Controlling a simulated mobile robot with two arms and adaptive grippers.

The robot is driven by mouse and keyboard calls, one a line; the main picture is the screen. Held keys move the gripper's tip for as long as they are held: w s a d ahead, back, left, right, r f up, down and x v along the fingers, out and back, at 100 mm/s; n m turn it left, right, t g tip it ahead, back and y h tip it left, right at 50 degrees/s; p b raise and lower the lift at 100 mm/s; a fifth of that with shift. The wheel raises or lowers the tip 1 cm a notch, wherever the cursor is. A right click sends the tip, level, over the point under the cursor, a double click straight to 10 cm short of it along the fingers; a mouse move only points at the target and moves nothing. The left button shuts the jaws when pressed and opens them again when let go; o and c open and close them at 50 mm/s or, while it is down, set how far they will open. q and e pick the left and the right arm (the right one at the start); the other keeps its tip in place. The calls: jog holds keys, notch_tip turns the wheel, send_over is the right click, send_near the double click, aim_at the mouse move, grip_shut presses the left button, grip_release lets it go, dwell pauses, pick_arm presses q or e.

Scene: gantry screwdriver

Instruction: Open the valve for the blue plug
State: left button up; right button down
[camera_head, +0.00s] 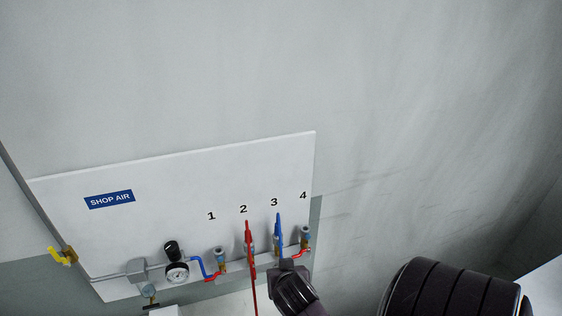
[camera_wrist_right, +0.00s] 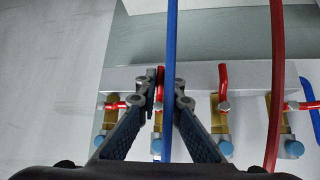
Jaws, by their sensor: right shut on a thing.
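The blue plug's hose (camera_head: 279,232) hangs at station 3 on the white shop air panel (camera_head: 160,225). In the right wrist view the blue hose (camera_wrist_right: 171,35) passes down in front of my fingers. My right gripper (camera_head: 287,265) is at the station 3 valve, below the number. In the wrist view its fingertips (camera_wrist_right: 160,85) are closed around a red valve handle (camera_wrist_right: 160,74), which stands upright in that picture. The brass fitting (camera_wrist_right: 157,122) of this valve shows below, partly hidden by the hose and fingers. My left gripper is not in view.
A red hose (camera_head: 250,255) hangs at station 2, close to my right gripper. A gauge (camera_head: 177,271) and yellow valve (camera_head: 62,256) are at left. The wall above is clear.

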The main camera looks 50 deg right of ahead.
jog(key=shift+s+f, duration=0.2)
dwell(0.3)
jog(key=c, duration=2.4)
grip_release()
jog(key=o, duration=0.3)
jog(key=shift+d+r, duration=0.1)
jog(key=shift+v, duration=3.75)
